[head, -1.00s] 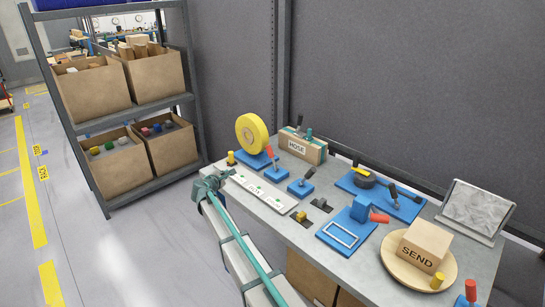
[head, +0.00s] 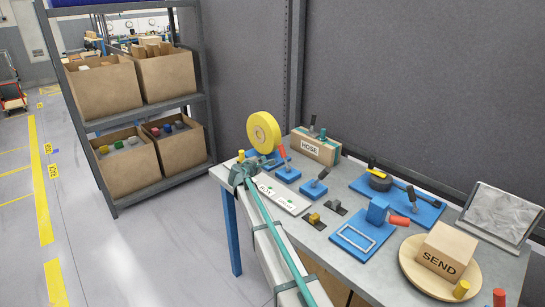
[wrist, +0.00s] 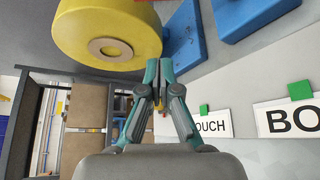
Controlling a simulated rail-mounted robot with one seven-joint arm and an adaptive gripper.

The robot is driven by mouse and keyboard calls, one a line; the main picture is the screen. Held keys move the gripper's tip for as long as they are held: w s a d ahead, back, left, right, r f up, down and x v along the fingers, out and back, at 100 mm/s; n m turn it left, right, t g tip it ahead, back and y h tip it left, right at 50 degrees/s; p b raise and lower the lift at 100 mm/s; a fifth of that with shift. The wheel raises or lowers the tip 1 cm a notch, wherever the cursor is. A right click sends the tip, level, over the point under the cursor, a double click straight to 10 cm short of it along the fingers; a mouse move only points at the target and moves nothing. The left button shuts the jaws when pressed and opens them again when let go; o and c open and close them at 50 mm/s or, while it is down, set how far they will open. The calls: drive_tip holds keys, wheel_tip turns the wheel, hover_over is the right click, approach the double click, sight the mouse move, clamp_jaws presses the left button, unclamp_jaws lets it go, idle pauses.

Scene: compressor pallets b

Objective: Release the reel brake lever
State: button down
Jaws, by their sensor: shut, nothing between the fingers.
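The yellow reel (head: 263,133) stands upright at the far left end of the table. It also fills the upper left of the wrist view (wrist: 90,28). A red-handled lever (head: 282,153) stands just right of the reel on a blue base; which lever is the reel brake is not labelled. In the wrist view a blue base (wrist: 184,42) lies right of the reel, with only a sliver of red at the top edge. My gripper (head: 264,161) is at the table's left end, low in front of the reel. Its fingertips (wrist: 159,68) are together and empty, close to the reel's right edge.
White label cards with green squares (head: 284,199) lie beside my arm. A black-handled lever (head: 323,174) and the HOSE box (head: 314,148) stand to the right. Farther right are a blue framed plate (head: 352,240) and the SEND box (head: 445,254). A shelf with cartons (head: 105,90) stands left.

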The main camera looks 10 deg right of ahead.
sight(284, 155)
drive_tip(key=p+x, duration=0.3)
drive_tip(key=x, duration=0.6)
drive_tip(key=shift+w+d, duration=0.1)
drive_tip(key=shift+w, duration=0.25)
drive_tip(key=s+d+r+p, duration=0.1)
drive_tip(key=s+d+p, duration=0.1)
drive_tip(key=shift+s+d+r, duration=0.2)
drive_tip(key=shift+d+r, duration=0.15)
drive_tip(key=shift+s+d+f+b, duration=0.1)
drive_tip(key=shift+d+b, duration=0.15)
drive_tip(key=shift+b, duration=0.4)
